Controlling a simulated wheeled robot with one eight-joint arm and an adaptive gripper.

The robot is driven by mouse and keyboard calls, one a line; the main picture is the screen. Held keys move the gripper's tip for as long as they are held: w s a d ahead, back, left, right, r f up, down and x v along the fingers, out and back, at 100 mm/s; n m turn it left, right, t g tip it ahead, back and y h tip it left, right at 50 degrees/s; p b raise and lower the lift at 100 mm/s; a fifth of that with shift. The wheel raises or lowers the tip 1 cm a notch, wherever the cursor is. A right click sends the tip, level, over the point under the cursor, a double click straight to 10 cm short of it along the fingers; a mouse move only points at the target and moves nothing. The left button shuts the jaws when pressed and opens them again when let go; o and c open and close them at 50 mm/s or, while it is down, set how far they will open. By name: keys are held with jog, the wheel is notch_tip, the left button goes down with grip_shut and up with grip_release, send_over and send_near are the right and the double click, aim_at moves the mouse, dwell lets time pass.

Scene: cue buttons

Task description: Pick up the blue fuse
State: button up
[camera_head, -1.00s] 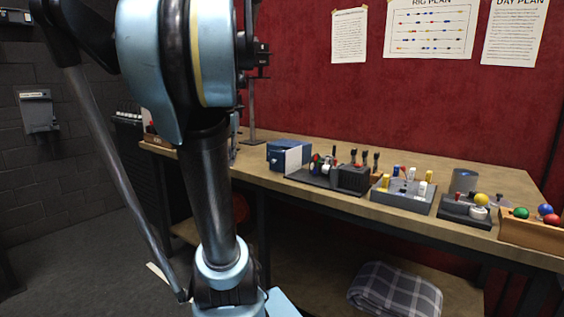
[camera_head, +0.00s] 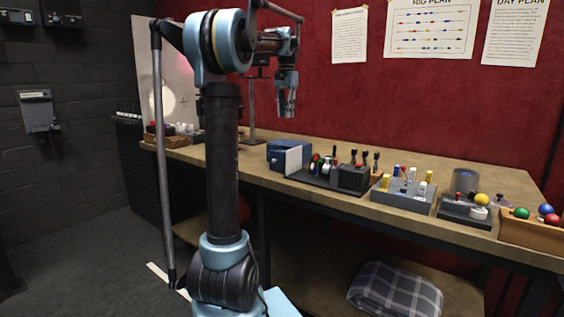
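A small blue cylinder (camera_head: 396,171), which looks like the blue fuse, stands upright in a grey tray (camera_head: 402,200) on the workbench. Yellow, white and red pieces stand around it in the same tray. My gripper (camera_head: 287,112) hangs pointing down above the back of the bench, left of the tray and well apart from it. It is too small to tell whether its fingers are open or shut. I see nothing clearly held in it.
The wooden workbench (camera_head: 445,172) also carries a blue box (camera_head: 284,157), a dark rack (camera_head: 352,179) with several tools, a dark stand (camera_head: 466,210) with a yellow ball and a wooden box (camera_head: 530,233) with coloured balls. A plaid blanket (camera_head: 395,290) lies below.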

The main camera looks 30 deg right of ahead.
notch_tip(320, 180, down, 17)
jog(key=shift+r, duration=0.1)
dwell(0.7)
jog(key=shift+c, duration=0.2)
grip_shut()
